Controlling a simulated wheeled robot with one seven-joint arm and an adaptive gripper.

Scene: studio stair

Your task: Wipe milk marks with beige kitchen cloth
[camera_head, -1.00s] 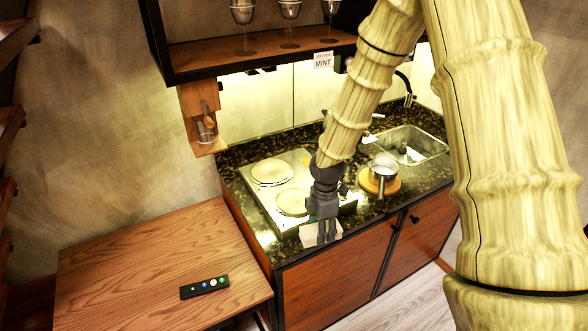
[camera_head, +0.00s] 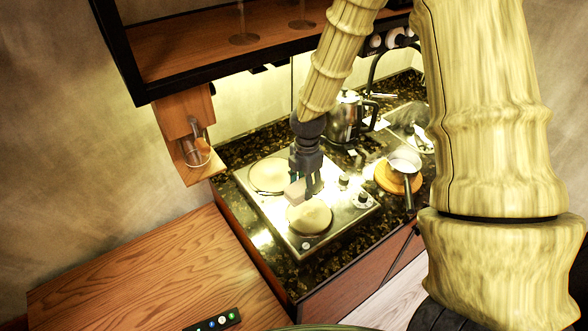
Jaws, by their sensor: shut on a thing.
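My gripper (camera_head: 308,190) points down over the steel hob (camera_head: 277,213), between its two round plates. It is shut on a small pale beige-pink piece, the kitchen cloth (camera_head: 293,190), which shows at the left of the fingers. The cloth is low over the hob, just behind the front round plate (camera_head: 309,217); I cannot tell if it touches the surface. The other round plate (camera_head: 268,175) is behind and to the left. I cannot make out milk marks among the bright reflections; the fingers hide part of the hob.
A saucepan (camera_head: 404,162) on a round wooden board (camera_head: 383,178) stands right of the hob, its handle pointing forward. A kettle (camera_head: 344,118) stands behind. A shelf cabinet (camera_head: 200,50) hangs above. A wooden table (camera_head: 130,275) at front left holds a remote (camera_head: 217,320).

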